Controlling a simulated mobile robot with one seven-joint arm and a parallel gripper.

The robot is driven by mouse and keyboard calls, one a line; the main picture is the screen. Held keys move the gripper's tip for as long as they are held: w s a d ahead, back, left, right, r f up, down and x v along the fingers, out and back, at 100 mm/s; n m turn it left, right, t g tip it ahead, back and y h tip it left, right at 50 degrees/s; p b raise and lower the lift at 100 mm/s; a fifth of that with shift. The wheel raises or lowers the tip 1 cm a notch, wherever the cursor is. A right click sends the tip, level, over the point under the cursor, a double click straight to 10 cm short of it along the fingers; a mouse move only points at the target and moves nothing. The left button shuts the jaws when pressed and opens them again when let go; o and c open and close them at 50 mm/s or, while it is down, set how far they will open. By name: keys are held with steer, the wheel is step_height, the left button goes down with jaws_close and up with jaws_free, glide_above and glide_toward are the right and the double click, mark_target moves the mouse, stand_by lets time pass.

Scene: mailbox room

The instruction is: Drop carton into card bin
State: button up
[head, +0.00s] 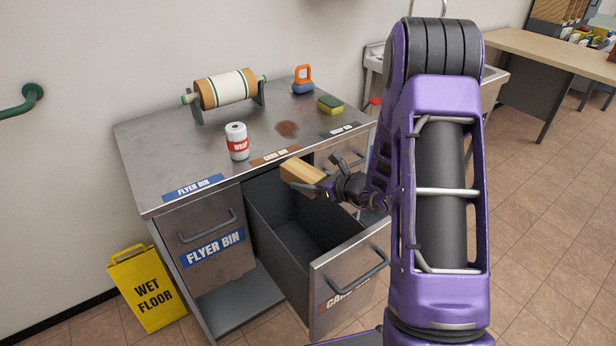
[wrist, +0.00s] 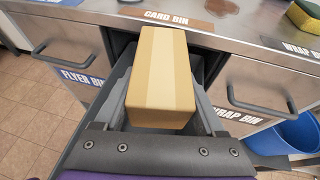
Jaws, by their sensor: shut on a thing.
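The carton (head: 302,172) is a tan cardboard box with a paler tape strip. My gripper (head: 326,186) is shut on it and holds it above the open card bin drawer. In the wrist view the carton (wrist: 161,80) fills the middle, with the grey drawer walls showing around it. The card bin (head: 303,245) is a deep grey drawer pulled out of the metal counter, and the part of its floor in view looks empty. Its front panel (head: 335,292) has a handle and a partly hidden label.
The flyer bin drawer (head: 205,240) is shut on the left. The wrap bin drawer (wrist: 262,85) is shut on the right. On the counter stand a wrap can (head: 237,142), a paper roll (head: 226,89), a sponge (head: 330,104) and an orange-handled weight (head: 303,80). A wet floor sign (head: 147,288) stands at left.

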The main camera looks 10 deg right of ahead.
steer(key=shift+f, duration=0.3)
steer(key=o, duration=1.3)
steer(key=p+v, duration=0.1)
steer(key=v, duration=1.6)
steer(key=shift+s+d+p, duration=0.15)
steer(key=shift+p, duration=0.2)
